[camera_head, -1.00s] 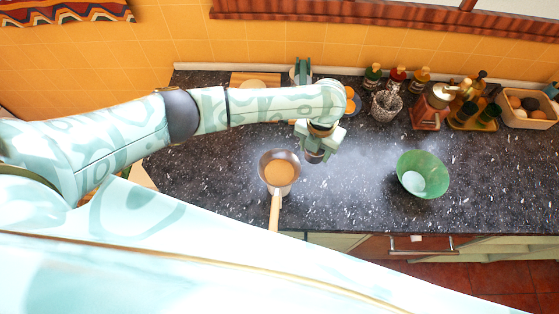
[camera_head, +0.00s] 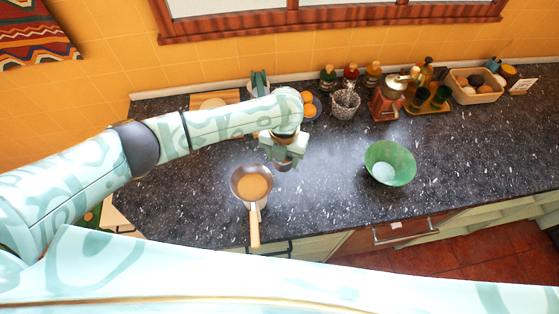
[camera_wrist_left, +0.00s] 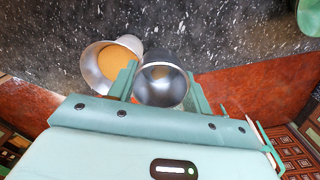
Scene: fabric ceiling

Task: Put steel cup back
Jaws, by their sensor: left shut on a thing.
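My left gripper (camera_head: 284,152) reaches in over the counter just right of a saucepan. It is shut on the steel cup (camera_head: 284,164), a small dark grey metal cup. In the left wrist view the steel cup (camera_wrist_left: 163,84) sits between the two fingers of my left gripper (camera_wrist_left: 162,90), its open mouth facing the camera. The head view shows only a small part of the cup below the gripper. I cannot tell how far it is above the counter. My right gripper is not in view.
A saucepan (camera_head: 239,187) with brown contents stands close left of the cup. A green bowl (camera_head: 399,160) is to the right. A grey textured pot (camera_head: 345,105), grinder (camera_head: 388,101), bottles and a basket (camera_head: 462,93) line the back. The dark counter (camera_head: 330,205) is clear in front.

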